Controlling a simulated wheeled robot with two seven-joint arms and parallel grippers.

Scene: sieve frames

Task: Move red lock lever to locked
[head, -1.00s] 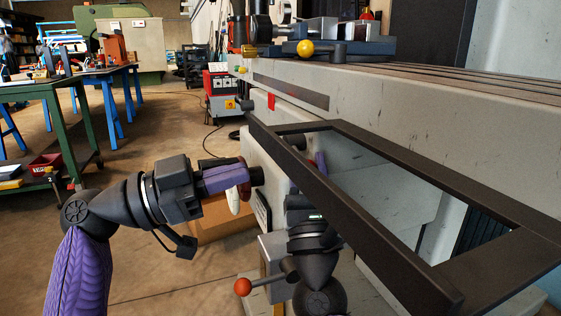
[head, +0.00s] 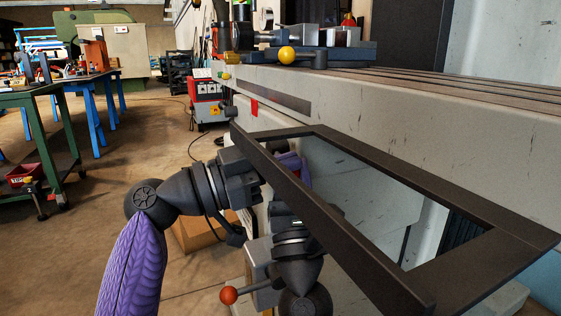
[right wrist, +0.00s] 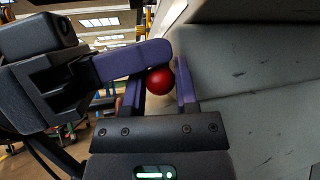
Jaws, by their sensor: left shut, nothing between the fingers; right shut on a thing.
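In the right wrist view a red ball knob (right wrist: 160,81) sits between the purple fingers of my right gripper (right wrist: 160,88), which is shut on it. The lever's rod is hidden there. My left gripper (right wrist: 145,57) reaches in from the left, its purple fingers shut and empty, close beside the knob. In the head view the left gripper's fingers are largely hidden behind the dark frame. A bit of red (head: 288,148) and purple shows through the frame's opening; I cannot tell whether that red is the knob. The right gripper is mostly hidden behind the frame too.
The dark rectangular frame (head: 365,258) juts out in front of both hands. The grey machine bed (head: 440,110) runs to the right. An orange-red ball lever (head: 229,295) sticks out low, beside my right arm. A cardboard box (head: 195,233) stands on the floor; open floor lies left.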

